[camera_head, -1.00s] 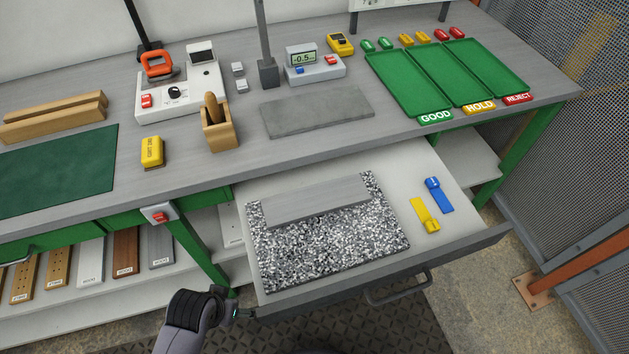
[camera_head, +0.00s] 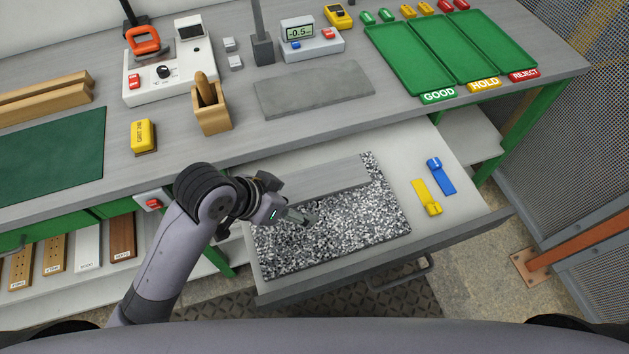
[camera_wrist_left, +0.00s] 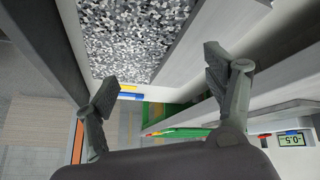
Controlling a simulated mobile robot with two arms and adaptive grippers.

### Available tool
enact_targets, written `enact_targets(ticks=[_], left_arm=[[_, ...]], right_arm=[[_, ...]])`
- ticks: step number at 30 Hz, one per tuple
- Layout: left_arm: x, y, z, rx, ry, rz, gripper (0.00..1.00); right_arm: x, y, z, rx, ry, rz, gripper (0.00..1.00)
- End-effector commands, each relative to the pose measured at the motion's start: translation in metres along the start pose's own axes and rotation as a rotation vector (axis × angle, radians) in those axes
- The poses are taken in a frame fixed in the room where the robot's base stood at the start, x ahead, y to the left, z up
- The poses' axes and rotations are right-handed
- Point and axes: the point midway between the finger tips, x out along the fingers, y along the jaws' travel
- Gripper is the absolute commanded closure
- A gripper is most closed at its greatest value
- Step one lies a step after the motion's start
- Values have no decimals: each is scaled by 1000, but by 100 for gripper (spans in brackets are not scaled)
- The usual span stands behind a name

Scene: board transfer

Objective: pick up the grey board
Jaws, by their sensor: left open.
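The grey board (camera_head: 340,178) lies flat in the open drawer, on the back part of a black-and-white speckled mat (camera_head: 335,235). My left gripper (camera_head: 304,217) is over the mat, close to the board's front left part, and my wrist hides the board's left end. In the left wrist view the left gripper (camera_wrist_left: 160,76) is open with nothing between its fingers. The speckled mat (camera_wrist_left: 130,32) and the grey board's light surface (camera_wrist_left: 200,38) show beyond the fingers there. I cannot tell whether a finger touches the board. My right gripper is not in view.
The drawer (camera_head: 470,232) also holds a yellow clip (camera_head: 427,198) and a blue clip (camera_head: 440,176) at the right. Above it, the bench carries a darker grey slab (camera_head: 315,88), a wooden holder (camera_head: 212,118) and green trays (camera_head: 408,60). The bench edge overhangs the drawer's back.

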Motion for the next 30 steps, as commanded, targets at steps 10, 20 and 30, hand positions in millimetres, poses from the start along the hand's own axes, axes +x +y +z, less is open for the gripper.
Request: enact_targets(ticks=[10,20,30], left_arm=[[-12,7,-78,405,-117,125,23],[-48,-38,-101,508,-306,101,23],[-29,-45,-93,505,-340,100,23]], right_arm=[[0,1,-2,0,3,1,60],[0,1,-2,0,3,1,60],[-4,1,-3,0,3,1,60]])
